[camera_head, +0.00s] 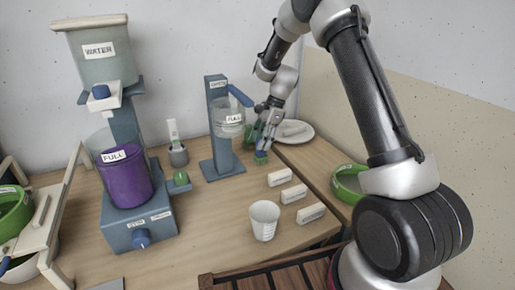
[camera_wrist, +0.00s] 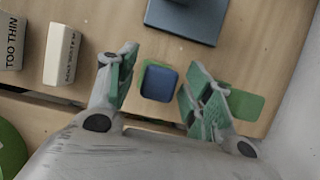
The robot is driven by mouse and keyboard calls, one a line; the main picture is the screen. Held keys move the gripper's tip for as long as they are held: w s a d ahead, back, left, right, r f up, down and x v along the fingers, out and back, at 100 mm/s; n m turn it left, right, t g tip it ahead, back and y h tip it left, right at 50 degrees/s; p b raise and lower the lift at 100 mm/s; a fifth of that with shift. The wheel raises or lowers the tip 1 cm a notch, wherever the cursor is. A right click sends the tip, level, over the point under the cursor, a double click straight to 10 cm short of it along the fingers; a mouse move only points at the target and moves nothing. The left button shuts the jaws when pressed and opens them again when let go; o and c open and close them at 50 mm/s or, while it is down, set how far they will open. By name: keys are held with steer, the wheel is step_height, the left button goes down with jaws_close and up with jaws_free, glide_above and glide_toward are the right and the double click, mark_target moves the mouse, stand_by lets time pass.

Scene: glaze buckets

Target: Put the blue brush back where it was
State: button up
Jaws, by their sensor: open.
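No thing shows plainly as a brush. A small blue block (camera_wrist: 159,84), which may be the end of the blue brush, stands over a green pad (camera_wrist: 147,68) in the wrist view. In the head view it shows as a small blue piece (camera_head: 261,154) on the table. My gripper (camera_wrist: 157,75) is open, with one finger on each side of the blue block and visible gaps to it. In the head view my gripper (camera_head: 262,137) points down beside the blue dispenser stand (camera_head: 222,166). Another flat green patch (camera_wrist: 246,104) lies right of the fingers.
A white plate (camera_head: 303,137) lies behind my gripper. Several white label blocks (camera_head: 294,193) and a white cup (camera_head: 264,220) stand in front. A water dispenser (camera_head: 96,58) with a purple-filled container (camera_head: 126,180) is at left. A green-rimmed bowl (camera_head: 348,181) is at right.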

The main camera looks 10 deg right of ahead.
steer(key=s+v, duration=0.1)
steer(key=v, duration=0.7)
steer(key=s+d+r+n+t+h, duration=0.1)
steer(key=s+d+r+n, duration=0.25)
steer(key=s+r, duration=0.45)
steer(key=s+d+r+n+t+h, duration=0.1)
steer(key=s+d+r+n, duration=0.1)
steer(key=s+r+n, duration=0.4)
steer(key=s+d+r+n+t+h, duration=0.1)
steer(key=s+d+n, duration=0.2)
steer(key=s, duration=0.8)
steer(key=s+d+r+n+t+h, duration=0.1)
steer(key=s+d+n+t, duration=0.1)
steer(key=s, duration=0.9)
steer(key=shift+s+d+r+n+h, duration=0.3)
steer(key=shift+d+r+n, duration=0.1)
steer(key=shift+n, duration=0.25)
